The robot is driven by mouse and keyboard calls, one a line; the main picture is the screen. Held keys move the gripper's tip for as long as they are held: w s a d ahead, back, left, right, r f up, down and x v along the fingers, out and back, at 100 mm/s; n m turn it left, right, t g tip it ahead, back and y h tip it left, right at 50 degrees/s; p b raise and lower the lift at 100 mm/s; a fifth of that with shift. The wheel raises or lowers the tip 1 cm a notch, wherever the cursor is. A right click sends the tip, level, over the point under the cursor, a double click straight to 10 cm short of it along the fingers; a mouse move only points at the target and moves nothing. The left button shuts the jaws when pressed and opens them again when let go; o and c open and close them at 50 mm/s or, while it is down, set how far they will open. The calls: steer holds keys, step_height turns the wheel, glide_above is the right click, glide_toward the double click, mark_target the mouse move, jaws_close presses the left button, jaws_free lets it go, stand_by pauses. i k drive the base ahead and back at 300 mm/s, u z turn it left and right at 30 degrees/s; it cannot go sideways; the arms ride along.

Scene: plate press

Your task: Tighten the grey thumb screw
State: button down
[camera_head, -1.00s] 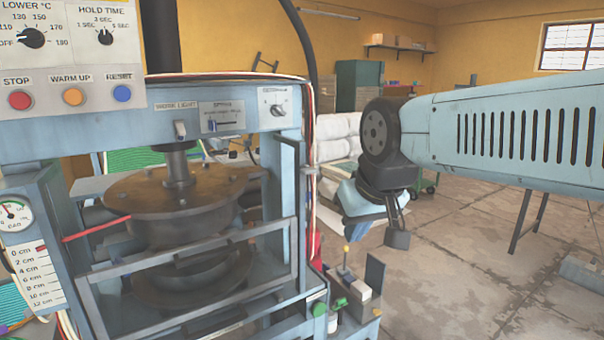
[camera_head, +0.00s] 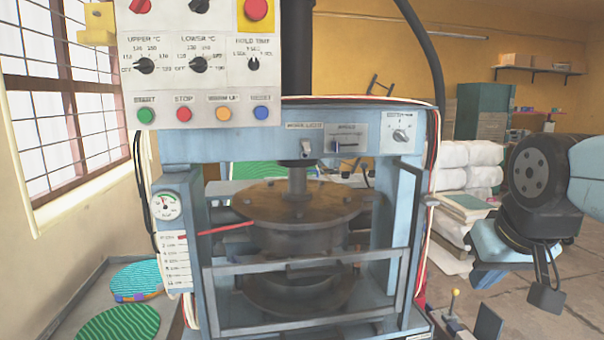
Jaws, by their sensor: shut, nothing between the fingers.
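I cannot pick out the grey thumb screw for certain in the head view; it may be hidden or too small to tell. The blue plate press (camera_head: 180,150) stands in the middle, with a round brown upper platen (camera_head: 330,205) on a vertical shaft and a barred guard frame (camera_head: 230,268) in front. A red pointer (camera_head: 225,229) reaches left toward a centimetre scale (camera_head: 173,262). My gripper (camera_head: 547,296) hangs at the right, shut and empty, well clear of the press.
A control panel (camera_head: 207,93) with knobs and coloured buttons overhangs the press at upper left. Green ribbed discs (camera_head: 118,325) lie on a surface at lower left. White sacks (camera_head: 470,165) are stacked behind. Small levers (camera_head: 453,300) stand at the press's lower right.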

mark_target(427, 200)
steer(key=u, duration=1.05)
steer(key=k, duration=0.95)
steer(key=z, duration=1.05)
steer(key=i, duration=1)
steer(key=z, duration=0.05)
